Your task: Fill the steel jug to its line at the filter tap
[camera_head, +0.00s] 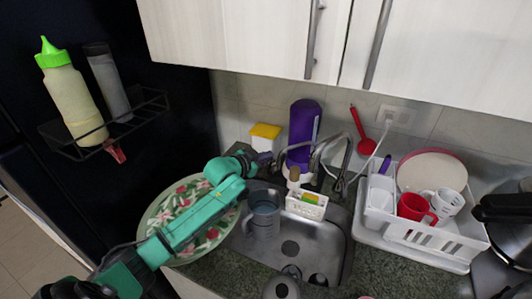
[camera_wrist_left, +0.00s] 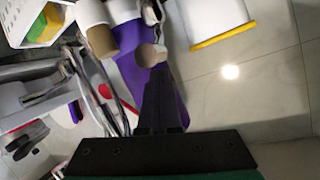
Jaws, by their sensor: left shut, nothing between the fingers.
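A grey-blue jug (camera_head: 264,213), which looks like the steel jug, stands in the left part of the sink. Its fill line cannot be made out. A curved metal tap (camera_head: 346,160) rises behind the sink; I cannot tell whether it is the filter tap. My left gripper (camera_head: 266,159) is above and behind the jug, near the wall and in front of the purple bottle (camera_head: 303,125). In the left wrist view its fingers (camera_wrist_left: 160,105) are shut and empty, with the purple bottle (camera_wrist_left: 143,80) behind them. My right gripper is not in view.
A white sponge caddy (camera_head: 306,207) sits at the sink's back edge. A yellow-lidded container (camera_head: 265,132) stands by the wall. A white dish rack (camera_head: 455,241) with cups fills the right counter. A floral plate (camera_head: 158,215) lies left, under my arm.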

